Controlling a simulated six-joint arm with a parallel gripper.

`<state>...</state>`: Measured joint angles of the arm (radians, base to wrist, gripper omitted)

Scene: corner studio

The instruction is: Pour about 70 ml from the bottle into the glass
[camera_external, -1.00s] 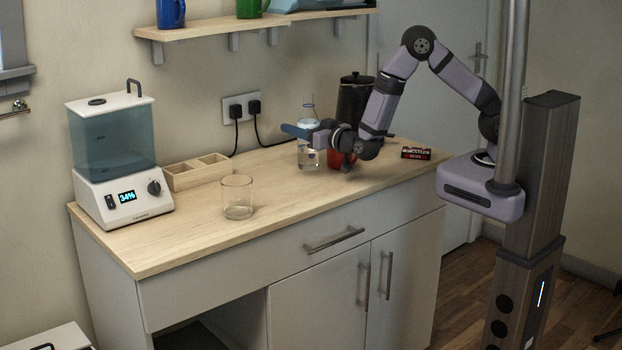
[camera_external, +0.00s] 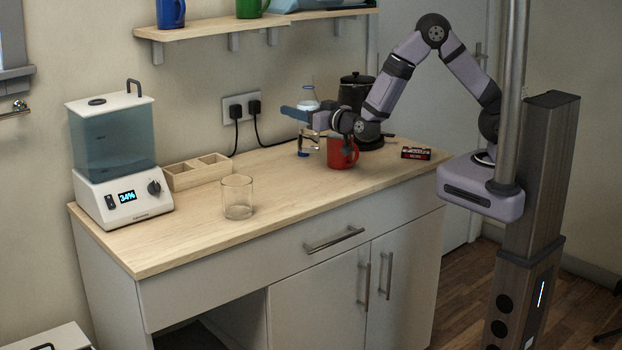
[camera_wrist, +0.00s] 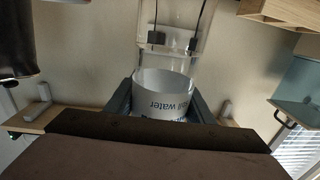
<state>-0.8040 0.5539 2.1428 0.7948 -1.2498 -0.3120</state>
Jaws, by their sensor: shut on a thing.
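The clear bottle (camera_external: 303,142) is lifted above the counter, about upright, near the back of the worktop. My gripper (camera_external: 297,114) is shut on it, with the jaws around its upper part. In the wrist view the bottle (camera_wrist: 172,55) shows between my two fingers (camera_wrist: 165,100), with a white label reading "still water". The empty-looking glass (camera_external: 238,197) stands upright on the counter, to the left and nearer the camera, apart from the bottle. The liquid level in the bottle is hard to make out.
A red mug (camera_external: 342,153) stands just right of the bottle, with a dark canister (camera_external: 357,92) behind it. A wooden divided box (camera_external: 196,172) and a water dispenser (camera_external: 113,160) stand at the left. A small red-black box (camera_external: 415,153) lies at the right. Counter between bottle and glass is clear.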

